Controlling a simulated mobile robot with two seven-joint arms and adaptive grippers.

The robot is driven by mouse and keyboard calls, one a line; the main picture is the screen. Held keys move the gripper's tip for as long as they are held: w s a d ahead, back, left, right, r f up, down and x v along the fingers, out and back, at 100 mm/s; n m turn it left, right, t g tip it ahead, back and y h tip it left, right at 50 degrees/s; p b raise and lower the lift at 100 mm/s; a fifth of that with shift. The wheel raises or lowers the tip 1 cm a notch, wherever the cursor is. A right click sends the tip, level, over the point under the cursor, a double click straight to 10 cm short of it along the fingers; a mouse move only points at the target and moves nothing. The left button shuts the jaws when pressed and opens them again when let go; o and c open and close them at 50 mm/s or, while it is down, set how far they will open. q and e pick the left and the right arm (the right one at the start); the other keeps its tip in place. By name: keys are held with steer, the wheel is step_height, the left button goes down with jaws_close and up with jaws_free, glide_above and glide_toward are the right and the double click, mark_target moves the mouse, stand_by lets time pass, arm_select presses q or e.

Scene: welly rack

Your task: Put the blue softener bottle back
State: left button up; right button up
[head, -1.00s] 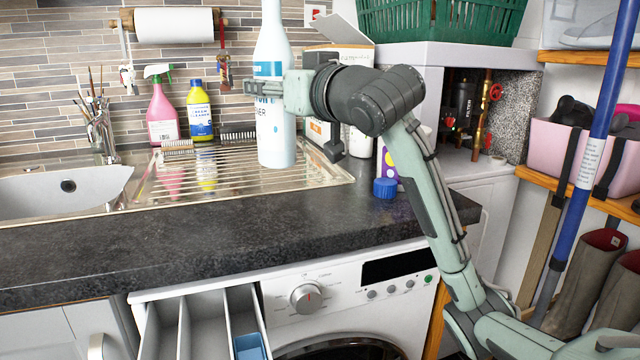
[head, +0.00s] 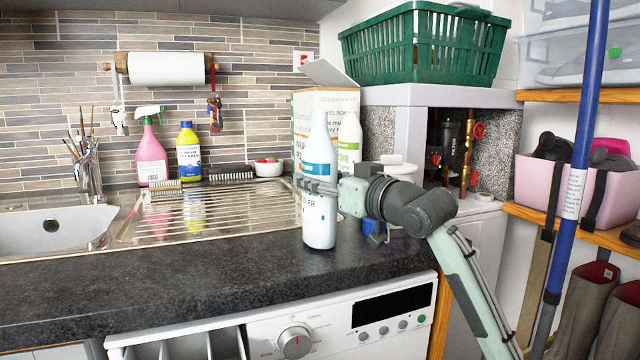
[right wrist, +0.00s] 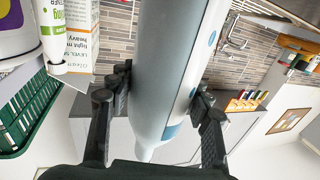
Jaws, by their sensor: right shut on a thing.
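The softener bottle (head: 318,220) is pale blue-white with a blue label band and a narrow upper end. My right gripper (head: 316,187) is shut around its middle and holds it upright over the dark worktop, in front of the cardboard box. I cannot tell whether its base touches the worktop. In the right wrist view the bottle (right wrist: 172,65) fills the middle, between the two fingers of the gripper (right wrist: 160,95). A blue cap (head: 371,243) is on the worktop just right of the bottle, partly behind my gripper. My left gripper is not in view.
The cardboard box (head: 305,125) and a white-green bottle (head: 349,140) stand behind the held bottle. The dark worktop (head: 200,270) is clear at the front left. A pink spray bottle (head: 151,160) and yellow-blue cleaner (head: 188,155) stand behind the draining board (head: 190,215).

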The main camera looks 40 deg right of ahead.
steer(key=shift+f, duration=0.1)
steer(key=shift+f, duration=0.15)
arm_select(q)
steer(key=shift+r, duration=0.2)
arm_select(e)
steer(key=o, duration=1.5)
steer(key=shift+c, duration=0.2)
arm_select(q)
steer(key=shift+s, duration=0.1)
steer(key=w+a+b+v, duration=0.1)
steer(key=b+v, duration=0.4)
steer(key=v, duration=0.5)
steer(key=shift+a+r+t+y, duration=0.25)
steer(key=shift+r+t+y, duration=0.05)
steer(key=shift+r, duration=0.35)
arm_select(e)
steer(key=s, duration=1.2)
steer(key=shift+d+r, duration=0.2)
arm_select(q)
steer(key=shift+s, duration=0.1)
